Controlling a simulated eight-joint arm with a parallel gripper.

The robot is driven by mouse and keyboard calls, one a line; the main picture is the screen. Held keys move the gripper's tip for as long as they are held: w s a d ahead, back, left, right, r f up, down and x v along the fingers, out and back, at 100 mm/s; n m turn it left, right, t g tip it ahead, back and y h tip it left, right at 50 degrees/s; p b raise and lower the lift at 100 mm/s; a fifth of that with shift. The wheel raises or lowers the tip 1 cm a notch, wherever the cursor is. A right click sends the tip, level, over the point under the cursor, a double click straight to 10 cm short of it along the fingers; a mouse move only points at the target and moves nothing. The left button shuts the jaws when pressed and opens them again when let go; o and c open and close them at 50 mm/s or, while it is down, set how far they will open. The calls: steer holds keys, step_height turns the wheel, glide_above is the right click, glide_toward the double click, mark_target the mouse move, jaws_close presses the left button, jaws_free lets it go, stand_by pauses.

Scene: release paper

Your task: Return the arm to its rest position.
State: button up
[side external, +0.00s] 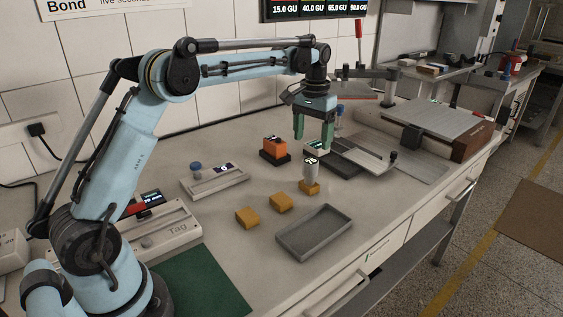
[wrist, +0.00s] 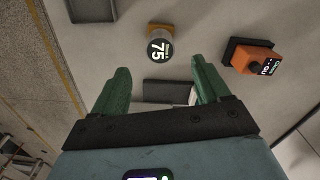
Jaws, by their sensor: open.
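My light-blue arm (side external: 130,150) reaches out over the bench from the left. My gripper (side external: 313,135) has green fingers pointing down and hangs above the bench. In the wrist view my gripper (wrist: 162,82) is open, with nothing between its two separated fingers. A grey cylinder (side external: 311,171) stands on a yellow block below the gripper. Its dark top marked 75 (wrist: 159,50) shows ahead of the fingers in the wrist view, apart from them.
An orange box (side external: 275,147) on a black base stands close to the gripper. Two yellow blocks (side external: 281,202) and a grey tray (side external: 314,232) lie nearer the front. A flat machine with a red-handled lever (side external: 359,45) is behind. A green mat (side external: 203,283) lies by the arm's base.

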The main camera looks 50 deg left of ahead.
steer(key=shift+r, duration=0.55)
steer(key=s+d+r+m+t, duration=0.1)
steer(key=s+d+r+t, duration=0.4)
steer(key=s, duration=0.6)
steer(key=s+d+f+m+t, duration=0.1)
steer(key=s+d+f, duration=0.1)
steer(key=s, duration=0.3)
steer(key=s+d+f+t, duration=0.1)
steer(key=s+d+f, duration=0.1)
steer(key=s+f, duration=0.2)
steer(key=shift+s+d+f+m, duration=0.2)
steer(key=shift+s+d+m, duration=0.2)
steer(key=shift+s, duration=0.8)
